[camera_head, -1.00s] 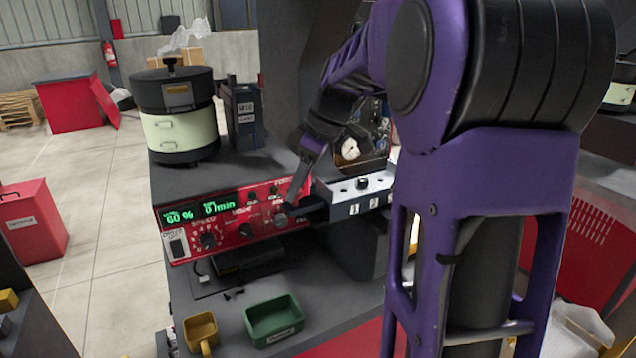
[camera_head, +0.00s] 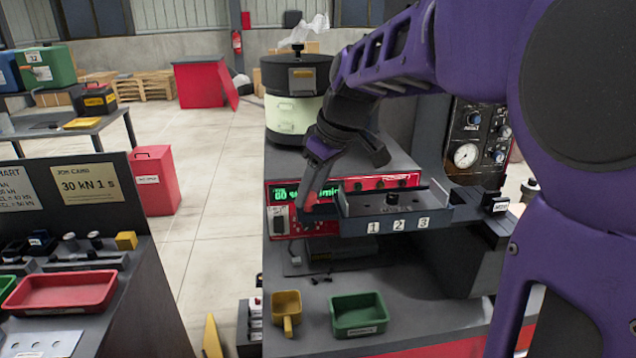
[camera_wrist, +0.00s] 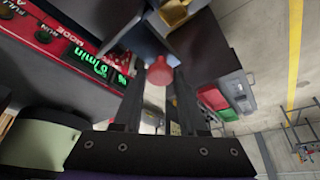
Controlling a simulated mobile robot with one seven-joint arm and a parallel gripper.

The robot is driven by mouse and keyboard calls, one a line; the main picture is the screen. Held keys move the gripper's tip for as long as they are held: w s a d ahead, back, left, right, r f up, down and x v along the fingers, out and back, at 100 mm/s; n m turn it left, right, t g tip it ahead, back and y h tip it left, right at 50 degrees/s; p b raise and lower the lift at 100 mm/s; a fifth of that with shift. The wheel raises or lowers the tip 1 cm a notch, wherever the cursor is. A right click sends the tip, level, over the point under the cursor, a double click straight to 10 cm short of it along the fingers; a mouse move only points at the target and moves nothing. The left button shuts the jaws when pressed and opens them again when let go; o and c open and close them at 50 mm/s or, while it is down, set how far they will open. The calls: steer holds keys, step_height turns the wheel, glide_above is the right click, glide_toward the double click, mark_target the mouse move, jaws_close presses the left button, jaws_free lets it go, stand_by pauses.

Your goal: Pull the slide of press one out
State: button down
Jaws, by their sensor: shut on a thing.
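The slide (camera_head: 347,228) is a dark grey tray with a raised rim, a small black knob on its plate and labels 1, 2, 3 on its front. It projects left from the press (camera_head: 478,140), which carries a round white gauge. My gripper (camera_head: 308,208) reaches down at the slide's left end. In the wrist view a red round knob (camera_wrist: 159,72) sits between the two fingers of my gripper (camera_wrist: 159,85), and they are shut on it. The join between knob and slide is hidden.
Behind the slide stands a red control box (camera_head: 282,222) with a green display, beneath a round feeder (camera_head: 293,115). Below are a green bin (camera_head: 358,315) and a yellow scoop (camera_head: 286,308). A side bench with a red tray (camera_head: 62,292) stands left.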

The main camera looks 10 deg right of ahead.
steer(key=shift+a, duration=0.3)
steer(key=shift+c, duration=2.3)
jaws_free()
steer(key=shift+a, duration=0.1)
steer(key=shift+d+r, duration=0.2)
steer(key=p+v, duration=0.1)
steer(key=v, duration=1)
steer(key=shift+s+r, duration=0.2)
steer(key=shift+r, duration=0.05)
steer(key=shift+d, duration=0.1)
